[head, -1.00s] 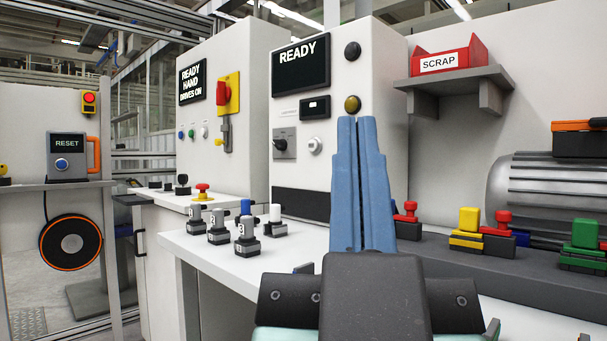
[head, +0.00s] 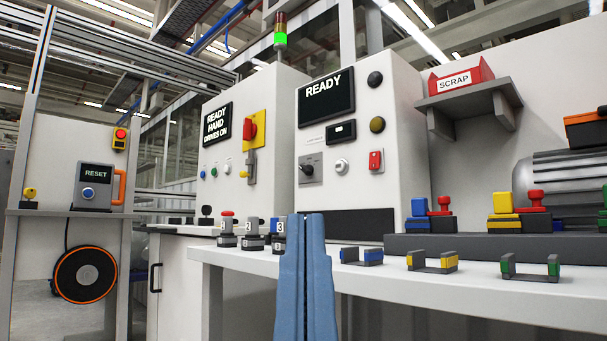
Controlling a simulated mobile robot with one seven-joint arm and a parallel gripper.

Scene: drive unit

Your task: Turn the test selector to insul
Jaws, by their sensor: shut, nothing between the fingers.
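The likely test selector (head: 310,168) is a black knob on a small grey plate, on the front of the white cabinet (head: 400,190) with the READY screen (head: 326,94). Its handle seems to point to the left; its markings are too small to read. My gripper (head: 306,216) has blue fingers, pressed together and pointing up, with nothing between them. The fingertips show below the selector in the picture, apart from it. They hide part of the bench edge and numbered block 3.
A round white button (head: 341,166) and a red switch (head: 376,160) sit right of the selector. Numbered blocks (head: 253,236) and coloured holders (head: 432,262) stand on the white bench (head: 450,284). A SCRAP bin (head: 461,76) is on a shelf at right.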

